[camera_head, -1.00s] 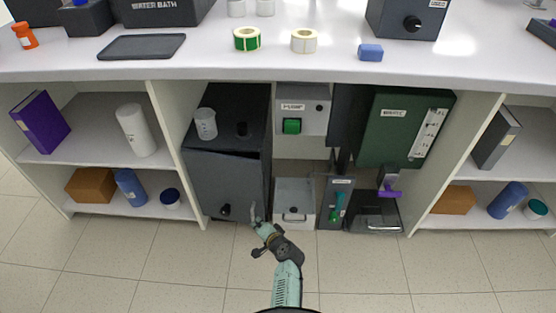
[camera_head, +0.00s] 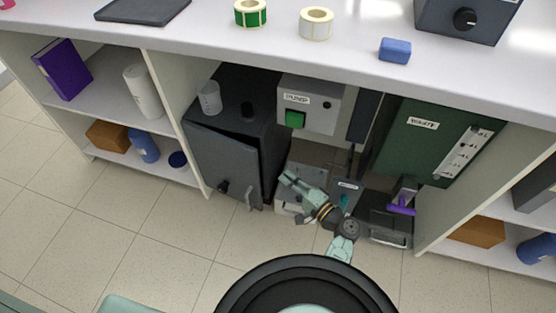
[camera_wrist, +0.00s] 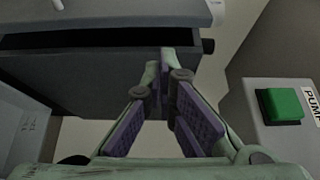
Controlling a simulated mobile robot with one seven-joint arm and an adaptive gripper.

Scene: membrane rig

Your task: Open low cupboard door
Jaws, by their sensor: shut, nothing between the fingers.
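The low cupboard (camera_head: 272,140) is a dark grey box under the bench. Its door (camera_head: 222,158) stands slightly ajar, with a dark gap along its top edge. A black knob (camera_head: 223,187) is low on the door, and a small pale upright piece (camera_head: 250,198) is near its free edge. My gripper (camera_head: 285,178) is right of the door's free edge, shut and empty. In the wrist view, my gripper's fingers (camera_wrist: 160,62) close together near the cupboard's side (camera_wrist: 110,72). The door (camera_wrist: 120,14) shows at the top, beyond the dark gap.
A pump box (camera_head: 310,103) with a green button is right of the cupboard. A green waste box (camera_head: 425,135) hangs farther right, above a dark tray (camera_head: 385,228). A beaker (camera_head: 209,97) stands on the cupboard. The tiled floor (camera_head: 120,225) before the door is clear.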

